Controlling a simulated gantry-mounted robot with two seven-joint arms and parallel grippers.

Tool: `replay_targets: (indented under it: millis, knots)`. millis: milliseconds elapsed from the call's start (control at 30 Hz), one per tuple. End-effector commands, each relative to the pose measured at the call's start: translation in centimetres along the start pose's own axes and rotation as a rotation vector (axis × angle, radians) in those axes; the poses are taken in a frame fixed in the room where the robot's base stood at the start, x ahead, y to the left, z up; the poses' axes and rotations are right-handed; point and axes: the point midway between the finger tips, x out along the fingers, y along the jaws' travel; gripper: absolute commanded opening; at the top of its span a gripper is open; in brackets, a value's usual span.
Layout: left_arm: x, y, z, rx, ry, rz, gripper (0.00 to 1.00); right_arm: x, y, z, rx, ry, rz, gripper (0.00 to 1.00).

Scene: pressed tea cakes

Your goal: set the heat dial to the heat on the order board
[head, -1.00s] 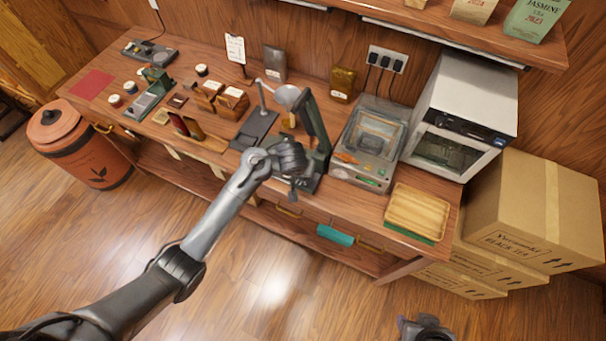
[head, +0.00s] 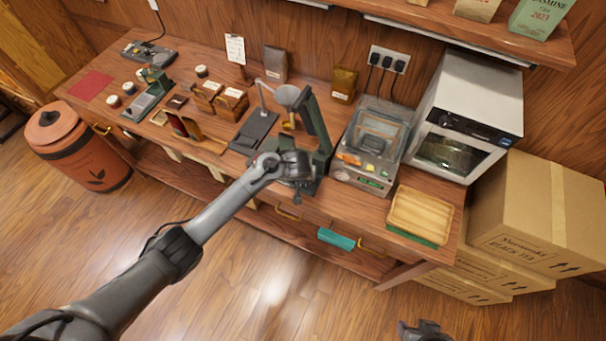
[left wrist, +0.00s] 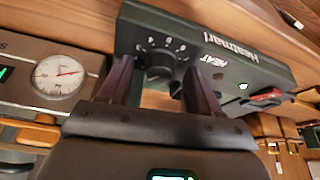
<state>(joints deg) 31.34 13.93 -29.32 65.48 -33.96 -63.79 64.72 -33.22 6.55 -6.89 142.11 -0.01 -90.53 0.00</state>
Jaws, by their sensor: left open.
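In the head view my left gripper (head: 292,180) is at the front of the dark green press (head: 318,125) and hides the dial. A white card on a stand (head: 235,48), perhaps the order board, is at the back; its writing is too small to read. My right gripper (head: 425,330) shows only partly, at the bottom edge.
A grey machine with a clear lid (head: 368,150) stands right of the press, and its round gauge (left wrist: 58,75) is close by in the left wrist view. A wooden tray (head: 420,214) is at the table's right end. Small boxes (head: 232,102) stand left of the press.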

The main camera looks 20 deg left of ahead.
Motion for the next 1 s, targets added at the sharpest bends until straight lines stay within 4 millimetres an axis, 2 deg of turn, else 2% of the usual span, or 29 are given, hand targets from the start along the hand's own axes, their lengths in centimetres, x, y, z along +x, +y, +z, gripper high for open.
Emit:
replay_targets:
  millis: [100, 400, 467, 767, 1000]
  knots:
    - [0.0, 0.0, 0.0, 0.000, 0.000, 0.000, 0.62, 0.0, 0.0, 0.0, 0.000, 0.000, 0.000, 0.43]
    - [0.0, 0.0, 0.0, 0.000, 0.000, 0.000, 0.16, 0.0, 0.1, 0.0, -0.002, -0.001, 0.002, 0.43]
    - [0.0, 0.0, 0.0, 0.000, 0.000, 0.000, 0.09, 0.0, 0.1, 0.0, -0.003, -0.001, 0.003, 0.43]
    - [-0.1, -0.1, 0.0, 0.035, -0.001, 0.014, 0.09, -0.4, 0.2, -0.1, -0.009, -0.002, 0.008, 0.43]
    - [-0.3, -0.2, -0.1, 0.158, -0.002, 0.065, 0.09, -1.6, 0.3, -0.4, -0.009, -0.002, 0.007, 0.43]
